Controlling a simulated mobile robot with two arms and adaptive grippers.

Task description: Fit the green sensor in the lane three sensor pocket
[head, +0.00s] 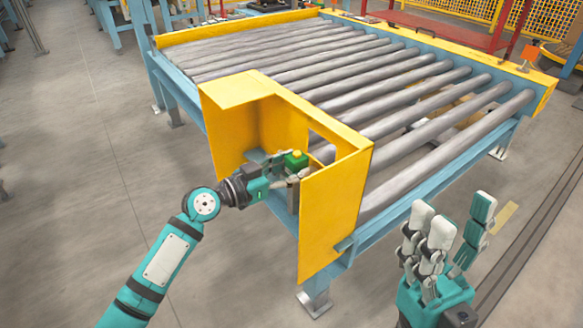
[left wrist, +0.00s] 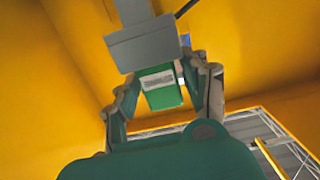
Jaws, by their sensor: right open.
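The green sensor (head: 295,160), with a yellow top, is between the fingers of my left gripper (head: 285,171) inside the yellow guard. In the left wrist view the green sensor (left wrist: 164,97) shows a pale label, with the fingertips of my left gripper (left wrist: 163,78) closed against its sides. A grey bracket (left wrist: 145,45) lies just beyond the sensor there and overlaps its far end; I cannot tell whether they touch. My right gripper (head: 445,235) is open and empty at the lower right, away from the guard. The pocket itself is not clearly visible.
The yellow guard (head: 335,215) has walls on both sides of my left gripper, close to it. Behind it runs the roller conveyor (head: 400,100) with a blue frame. The grey floor (head: 80,150) to the left is clear.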

